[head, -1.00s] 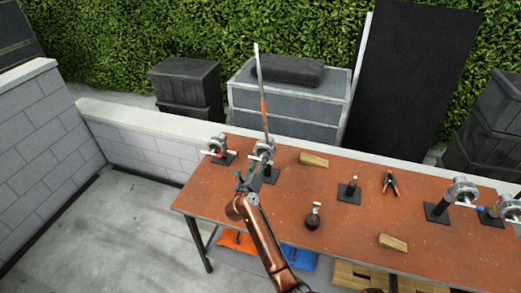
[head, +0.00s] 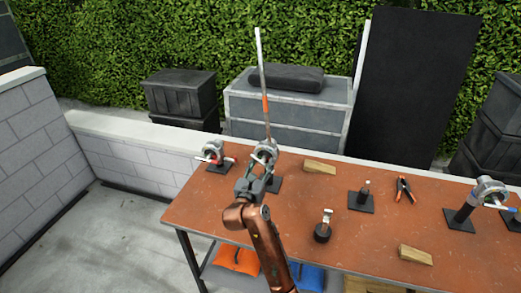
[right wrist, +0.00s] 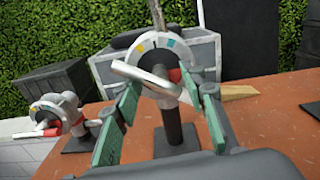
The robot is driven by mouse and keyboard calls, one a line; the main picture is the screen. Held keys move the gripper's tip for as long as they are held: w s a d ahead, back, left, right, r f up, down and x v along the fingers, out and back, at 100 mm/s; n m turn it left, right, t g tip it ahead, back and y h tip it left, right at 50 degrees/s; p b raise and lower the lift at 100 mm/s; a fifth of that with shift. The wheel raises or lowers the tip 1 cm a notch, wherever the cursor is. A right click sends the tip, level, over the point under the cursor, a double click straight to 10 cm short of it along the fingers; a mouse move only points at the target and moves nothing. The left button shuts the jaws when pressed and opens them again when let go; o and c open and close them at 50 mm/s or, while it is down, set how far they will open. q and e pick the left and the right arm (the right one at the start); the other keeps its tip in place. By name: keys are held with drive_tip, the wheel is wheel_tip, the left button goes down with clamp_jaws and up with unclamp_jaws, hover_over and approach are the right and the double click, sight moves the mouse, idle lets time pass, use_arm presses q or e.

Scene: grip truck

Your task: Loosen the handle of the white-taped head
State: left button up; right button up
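A grip head (head: 265,152) on a black-based post holds a long upright rod (head: 265,105) with an orange band. In the right wrist view this head (right wrist: 167,48) has a pale round face with yellow and blue marks, and a silver bar handle (right wrist: 143,80) with a red part beside it. I cannot tell which mark is the white tape. My right gripper (head: 262,172) is just in front of this head. In the right wrist view its green fingers (right wrist: 162,90) are open on either side of the handle, not visibly closed on it. My left gripper is out of view.
Another head (head: 212,152) with a red-and-pale handle stands close on the left. A head with blue tape (head: 488,190) stands at the right. Wooden wedges (head: 320,167), a clamp (head: 404,190) and small posts lie across the brown table (head: 290,228). A low wall is behind.

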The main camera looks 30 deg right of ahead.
drive_tip(key=v, duration=0.8)
wheel_tip(320, 180, up, 10)
drive_tip(key=n+p, duration=0.9)
drive_tip(key=p, duration=1.7)
hover_over(263, 161)
drive_tip(key=shift+s+a+h, duration=0.1)
drive_tip(key=shift+s+h, duration=0.1)
drive_tip(key=shift+h, duration=0.1)
drive_tip(key=shift+w+f+n+p, duration=0.15)
drive_tip(key=shift+n+p, duration=0.25)
drive_tip(key=shift+p, duration=0.5)
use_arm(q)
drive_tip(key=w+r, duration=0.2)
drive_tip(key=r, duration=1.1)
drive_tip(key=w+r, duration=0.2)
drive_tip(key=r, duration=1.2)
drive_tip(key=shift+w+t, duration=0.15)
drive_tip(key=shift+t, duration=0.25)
